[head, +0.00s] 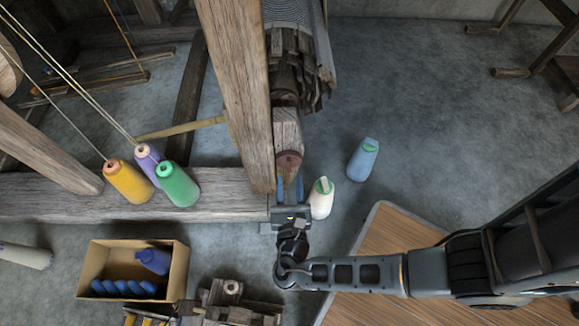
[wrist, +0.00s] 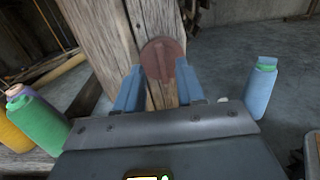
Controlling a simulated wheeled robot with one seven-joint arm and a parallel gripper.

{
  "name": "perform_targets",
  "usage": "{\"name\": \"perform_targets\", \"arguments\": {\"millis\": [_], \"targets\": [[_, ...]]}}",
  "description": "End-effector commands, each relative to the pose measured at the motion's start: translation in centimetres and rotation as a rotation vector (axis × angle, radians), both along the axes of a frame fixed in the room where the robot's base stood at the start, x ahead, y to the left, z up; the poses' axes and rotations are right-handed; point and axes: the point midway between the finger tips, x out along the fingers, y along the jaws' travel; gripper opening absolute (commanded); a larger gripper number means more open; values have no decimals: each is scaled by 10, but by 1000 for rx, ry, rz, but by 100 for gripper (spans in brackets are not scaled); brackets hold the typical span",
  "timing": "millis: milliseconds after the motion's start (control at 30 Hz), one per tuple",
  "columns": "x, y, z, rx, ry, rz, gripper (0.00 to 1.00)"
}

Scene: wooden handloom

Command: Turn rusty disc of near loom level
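The rusty disc (wrist: 163,60) is a round, reddish-brown plate with a raised bar across its middle. In the wrist view it sits just beyond my fingertips, against the wooden beam. My gripper (head: 290,188) points at the disc from the near side. In the wrist view my gripper (wrist: 160,85) has its two blue fingers apart, one to each side of the disc's lower part, with nothing held. I cannot tell whether the fingers touch it.
A white cone (head: 321,199) stands close right of my gripper, with a blue cone (head: 363,158) beyond. Yellow (head: 128,181), purple and green (head: 177,184) cones stand on the left beam. A cardboard box (head: 180,270) lies lower left.

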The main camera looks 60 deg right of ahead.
Motion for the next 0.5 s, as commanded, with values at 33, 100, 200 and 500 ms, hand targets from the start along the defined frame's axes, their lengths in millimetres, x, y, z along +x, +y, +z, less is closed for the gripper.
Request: {"name": "perform_targets", "arguments": {"millis": [33,100,200,500], "targets": [[5,-8,-2,1,-2,-3,38],[11,-17,-2,2,-3,-3,38],[18,-28,-2,2,-2,-2,38],[27,-41,0,3,-1,0,38]]}}
